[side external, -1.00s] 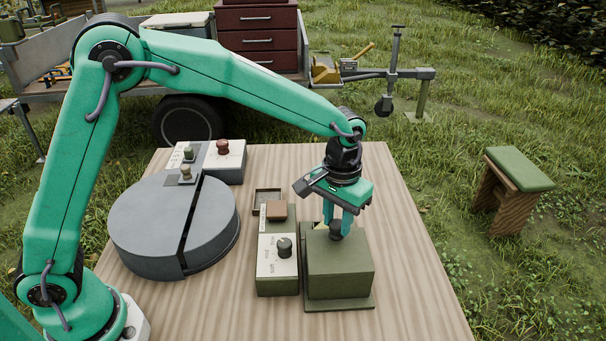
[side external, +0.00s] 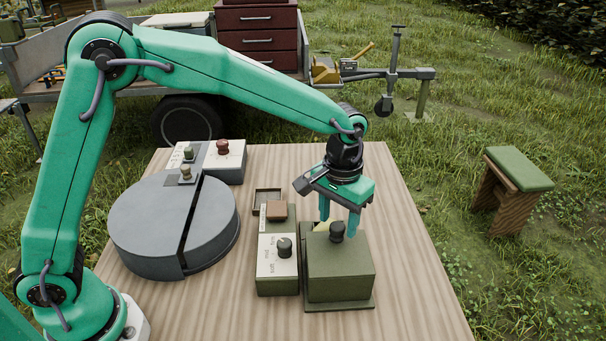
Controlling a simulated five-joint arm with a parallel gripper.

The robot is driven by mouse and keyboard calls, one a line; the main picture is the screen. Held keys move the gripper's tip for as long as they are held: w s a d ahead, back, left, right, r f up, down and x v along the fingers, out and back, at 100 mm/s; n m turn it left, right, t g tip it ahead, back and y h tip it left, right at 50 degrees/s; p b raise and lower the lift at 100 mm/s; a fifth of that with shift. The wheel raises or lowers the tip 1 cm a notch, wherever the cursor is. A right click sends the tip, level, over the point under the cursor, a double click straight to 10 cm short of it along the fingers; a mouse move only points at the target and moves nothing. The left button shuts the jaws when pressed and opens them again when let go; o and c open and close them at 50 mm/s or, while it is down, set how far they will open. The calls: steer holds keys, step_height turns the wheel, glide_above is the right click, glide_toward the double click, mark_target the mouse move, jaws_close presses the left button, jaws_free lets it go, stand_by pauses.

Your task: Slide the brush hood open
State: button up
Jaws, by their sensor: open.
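The brush hood (side external: 340,275) is an olive green box on a flat green base at the front right of the table. A dark round knob (side external: 337,232) stands on its top. A bit of something yellow (side external: 320,227) shows at the hood's back left edge. My gripper (side external: 339,228) points down at the knob with its teal fingers spread, one to the left and one to the right of it in the picture. The fingers look clear of the knob, and nothing is held. I cannot tell exactly how high the tips are above the hood's top.
A round grey drum (side external: 155,225) and a switch box (side external: 224,160) stand further left. The table's right side (side external: 415,270) is bare.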

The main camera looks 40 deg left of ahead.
step_height(320, 180, up, 7)
steer(key=shift+f, duration=0.1)
stand_by(0.4)
steer(key=shift+r, duration=0.2)
steer(key=shift+s+a+r, duration=0.1)
steer(key=shift+a+r, duration=0.05)
steer(key=shift+a, duration=0.05)
steer(key=s+a+r+t, duration=0.3)
steer(key=s+a+r, duration=0.5)
steer(key=a, duration=0.4)
steer(key=s+a+f+t, duration=0.2)
steer(key=s+a, duration=0.5)
steer(key=s, duration=0.6)
steer(key=shift+a+f+t, duration=0.2)
steer(key=shift+f+t, duration=0.1)
steer(key=shift+f, duration=0.25)
steer(key=shift+s, duration=0.1)
stand_by(0.4)
